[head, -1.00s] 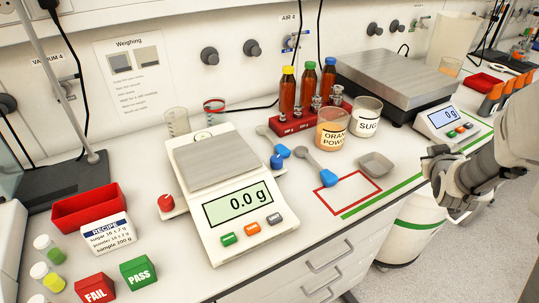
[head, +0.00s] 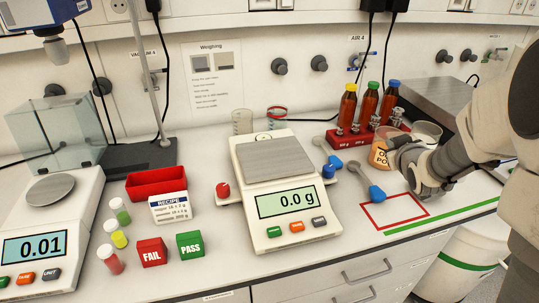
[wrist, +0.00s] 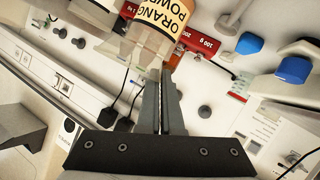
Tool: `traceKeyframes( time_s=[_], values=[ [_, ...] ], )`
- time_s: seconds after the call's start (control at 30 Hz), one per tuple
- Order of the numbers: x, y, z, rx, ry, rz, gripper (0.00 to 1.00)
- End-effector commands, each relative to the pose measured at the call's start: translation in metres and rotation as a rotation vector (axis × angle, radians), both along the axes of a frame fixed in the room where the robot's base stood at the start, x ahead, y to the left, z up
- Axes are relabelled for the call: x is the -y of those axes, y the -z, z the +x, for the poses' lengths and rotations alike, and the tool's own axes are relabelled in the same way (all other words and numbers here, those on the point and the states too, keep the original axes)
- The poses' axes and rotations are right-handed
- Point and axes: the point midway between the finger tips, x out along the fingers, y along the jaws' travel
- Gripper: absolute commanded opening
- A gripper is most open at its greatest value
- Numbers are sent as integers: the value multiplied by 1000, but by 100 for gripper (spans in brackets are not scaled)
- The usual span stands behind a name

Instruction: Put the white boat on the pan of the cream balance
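The cream balance (head: 246,187) stands mid-counter in the head view; its grey pan (head: 275,156) is bare and its display reads 0.0 g. My gripper (head: 424,190) is low over the counter at the right, beside the red outlined square. In the wrist view its two dark fingers (wrist: 165,115) lie side by side, pressed close together, with nothing clearly seen between them. I cannot make out the white boat in either current view; my gripper and wrist cover the spot right of the square where a pale boat lay earlier.
The orange powder jar (head: 381,152) stands close behind my gripper. Blue-handled scoops (head: 376,192) lie between the balance and the red square (head: 372,221). A red rack (head: 350,138) with bottles is behind. FAIL (head: 152,252) and PASS (head: 190,245) blocks sit left of the balance.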

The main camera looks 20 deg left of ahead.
Motion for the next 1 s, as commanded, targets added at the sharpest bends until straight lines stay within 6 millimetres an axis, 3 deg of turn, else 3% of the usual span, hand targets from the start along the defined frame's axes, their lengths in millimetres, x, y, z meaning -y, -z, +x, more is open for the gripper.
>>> traceKeyframes(
  time_s=[0.23, 0.47, 0.7, 1.0],
  values=[
    [-39, -36, 8, 4, -183, -1, 0],
    [-83, -65, 2, 4, -408, -3, 0],
    [-141, -90, -33, 1, -777, -1, 0],
    [-164, -86, -73, 1, -1026, 0, 0]
  ],
)
